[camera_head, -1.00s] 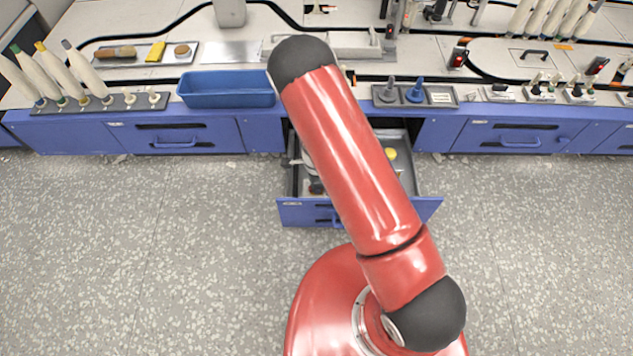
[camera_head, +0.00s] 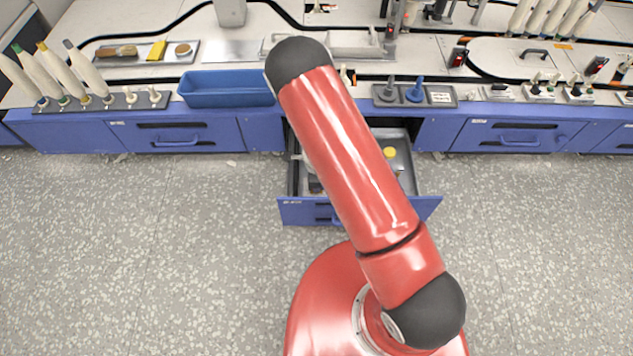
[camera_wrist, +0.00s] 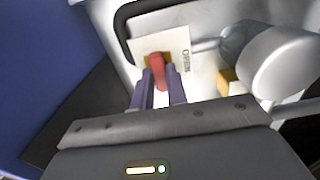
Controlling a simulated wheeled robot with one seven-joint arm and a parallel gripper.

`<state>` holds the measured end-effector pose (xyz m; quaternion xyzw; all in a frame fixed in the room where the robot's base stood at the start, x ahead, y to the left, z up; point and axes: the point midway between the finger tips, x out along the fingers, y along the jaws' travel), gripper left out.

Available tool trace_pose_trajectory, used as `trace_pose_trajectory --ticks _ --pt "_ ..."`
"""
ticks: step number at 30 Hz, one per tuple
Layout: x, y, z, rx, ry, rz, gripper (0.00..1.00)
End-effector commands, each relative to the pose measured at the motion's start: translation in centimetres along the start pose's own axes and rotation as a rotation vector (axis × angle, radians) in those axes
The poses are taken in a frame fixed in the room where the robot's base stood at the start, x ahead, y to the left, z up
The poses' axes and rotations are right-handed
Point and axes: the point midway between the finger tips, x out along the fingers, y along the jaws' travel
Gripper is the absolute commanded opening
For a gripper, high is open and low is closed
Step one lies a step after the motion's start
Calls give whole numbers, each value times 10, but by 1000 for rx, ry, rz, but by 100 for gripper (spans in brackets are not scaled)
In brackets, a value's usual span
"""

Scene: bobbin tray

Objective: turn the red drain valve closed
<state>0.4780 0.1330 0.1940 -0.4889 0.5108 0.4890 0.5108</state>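The red drain valve (camera_wrist: 158,72) shows in the wrist view as a short red handle in front of a pale plate (camera_wrist: 178,42) marked OPEN. My gripper (camera_wrist: 160,74) has its two dark fingers close together on either side of the red handle, which fills the gap at the tips. It looks shut on the handle. In the head view my red arm covers the valve and most of my gripper.
An open blue drawer (camera_head: 292,212) with a yellow round item (camera_head: 390,153) stands below the bench. A blue bin (camera_head: 228,90) is on the bench left of my arm. In the wrist view a grey cylinder (camera_wrist: 285,62) is close on the right, and a dark blue panel (camera_wrist: 40,60) is on the left.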

Motion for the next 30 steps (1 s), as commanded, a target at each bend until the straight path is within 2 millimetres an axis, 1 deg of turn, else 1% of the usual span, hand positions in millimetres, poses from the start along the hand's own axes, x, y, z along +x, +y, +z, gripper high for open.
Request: trace_pose_trajectory --ticks 1,4,5,14,17,24,27,30 --pt "0 0 -1 2 1 -1 21" --pt "0 0 -1 1 0 -1 34" --pt "0 0 -1 1 0 -1 36" --pt "-3 0 0 -1 0 -1 36" --pt "-14 -1 0 -1 0 -3 36" --pt "-55 -1 0 -3 0 -3 36" --pt "-68 -1 0 0 0 -2 36" --pt "-76 0 0 -1 0 -1 36"
